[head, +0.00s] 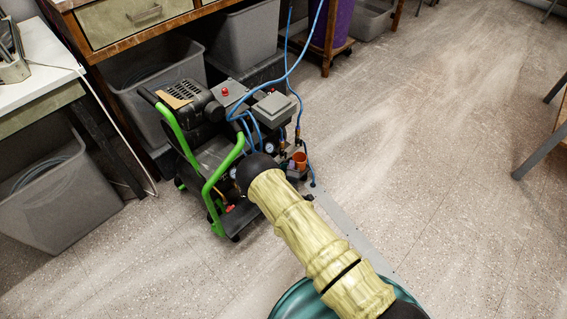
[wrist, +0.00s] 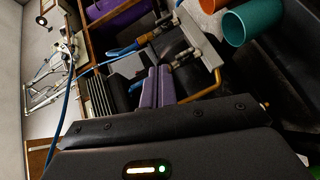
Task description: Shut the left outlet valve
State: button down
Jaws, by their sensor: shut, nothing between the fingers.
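The portable compressor (head: 190,135) with green tube handles stands on the floor in the head view. Brass outlet fittings with blue hoses (head: 283,143) are at its right end. In the wrist view, brass and grey fittings (wrist: 176,60) and a blue hose coupling (wrist: 122,50) show just beyond my gripper (wrist: 158,70). Its two purple-grey fingers are together, with nothing seen between them. The tips are close to the fittings; I cannot tell whether they touch. Which fitting is the left outlet valve, and its handle position, I cannot make out. My wrist hides part of the compressor's front in the head view.
An orange cup (wrist: 211,4) and a teal cup (wrist: 252,22) are beside the fittings in the wrist view. Blue hoses (head: 300,58) rise above the compressor. Grey bins (head: 160,90) and a wooden bench (head: 88,48) stand behind.

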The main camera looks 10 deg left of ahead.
aim_at(286, 155)
jog(key=s+a+f+n+t+y, duration=0.2)
jog(key=s+f+n, duration=0.1)
jog(key=f+n, duration=0.1)
jog(key=shift+s+a+f, duration=0.2)
jog(key=shift+s+f, duration=0.15)
jog(key=shift+f, duration=0.05)
jog(key=w+b, duration=0.1)
jog(key=w, duration=0.2)
jog(key=w+b, duration=0.2)
jog(key=w, duration=0.1)
jog(key=w+a+b, duration=0.1)
jog(key=w, duration=0.1)
jog(key=shift+w+f+b, duration=0.15)
jog(key=shift+w+b, duration=0.25)
jog(key=shift+w+a, duration=0.1)
jog(key=shift+w, duration=0.45)
jog(key=shift+r, duration=0.2)
